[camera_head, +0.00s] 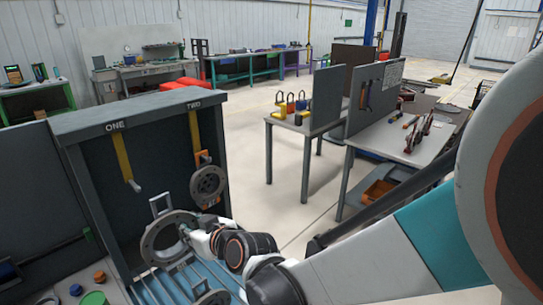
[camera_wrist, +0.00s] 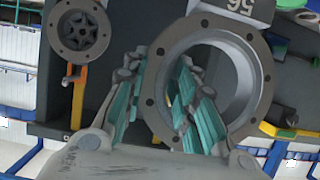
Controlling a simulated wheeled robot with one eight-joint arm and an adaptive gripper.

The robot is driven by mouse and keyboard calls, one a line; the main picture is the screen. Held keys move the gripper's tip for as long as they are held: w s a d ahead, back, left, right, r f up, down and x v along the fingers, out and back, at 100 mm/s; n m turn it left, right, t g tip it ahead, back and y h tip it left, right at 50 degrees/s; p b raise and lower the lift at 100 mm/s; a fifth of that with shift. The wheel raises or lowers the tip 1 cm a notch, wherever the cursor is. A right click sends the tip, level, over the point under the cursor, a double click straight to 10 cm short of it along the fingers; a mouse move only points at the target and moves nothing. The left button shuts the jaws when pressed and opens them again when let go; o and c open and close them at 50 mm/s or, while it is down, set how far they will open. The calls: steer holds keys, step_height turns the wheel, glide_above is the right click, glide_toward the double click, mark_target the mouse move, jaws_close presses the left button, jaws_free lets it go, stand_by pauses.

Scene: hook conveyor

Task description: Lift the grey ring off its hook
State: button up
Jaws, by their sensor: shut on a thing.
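The grey ring (camera_head: 150,241), a thick flange with bolt holes and a handle loop on top, hangs in my gripper (camera_head: 191,233) in front of the dark cabinet. In the wrist view, one teal finger passes through the opening of the ring (camera_wrist: 157,88) and the other lies outside its rim; my gripper (camera_wrist: 160,72) is shut on the rim. The hook under ONE (camera_head: 134,186), on a yellow strap, is bare and apart from the ring. A darker disc (camera_head: 207,182) hangs on the hook under TWO, and also shows in the wrist view (camera_wrist: 60,30).
Blue slats (camera_head: 178,286) lie below the ring. The cabinet's side wall (camera_head: 90,215) stands close on the left. A table with padlocks (camera_head: 300,123) and another table (camera_head: 420,150) stand to the right, with open floor (camera_head: 255,180) between.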

steer(key=s+d, duration=0.7)
steer(key=d, duration=0.1)
steer(key=shift+s+d, duration=0.15)
steer(key=shift+s, duration=0.05)
stand_by(0.8)
steer(key=shift+r, duration=0.1)
step_height(320, 180, up, 3)
steer(key=shift+f+p, duration=0.2)
steer(key=shift+p, duration=0.9)
steer(key=shift+f, duration=0.1)
